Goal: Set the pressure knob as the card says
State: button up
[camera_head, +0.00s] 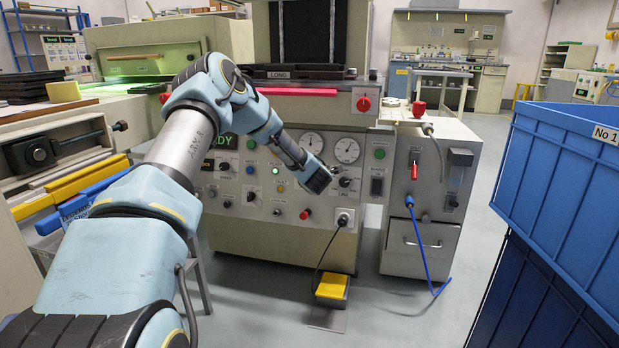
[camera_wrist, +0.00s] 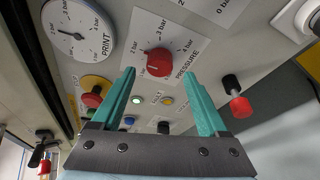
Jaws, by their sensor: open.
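The pressure knob (camera_wrist: 158,62) is red and round, on a white plate (camera_wrist: 193,52) lettered PRESSURE with a bar scale around it. In the wrist view it shows between and beyond my fingertips. My gripper (camera_wrist: 164,74) is open and empty, its two teal fingers spread on either side of the knob in the picture; I see no contact. Where the knob's pointer stands is too small to read surely. In the head view my gripper (camera_head: 322,182) is in front of the machine's control panel, below the gauges, and the arm hides part of the panel. I cannot make out the card.
A PRINT gauge (camera_wrist: 80,30) is beside the pressure plate. A yellow-ringed red button (camera_wrist: 93,93), small lamps and a red-tipped black control (camera_wrist: 238,102) are nearby. A side cabinet (camera_head: 425,200) stands right of the panel; blue crates (camera_head: 560,170) are at far right.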

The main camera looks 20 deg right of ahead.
jog(key=p+v, duration=0.1)
jog(key=v, duration=0.7)
jog(key=shift+s, duration=0.2)
jog(key=shift+r, duration=0.1)
jog(key=shift+c, duration=0.2)
dwell(1.9)
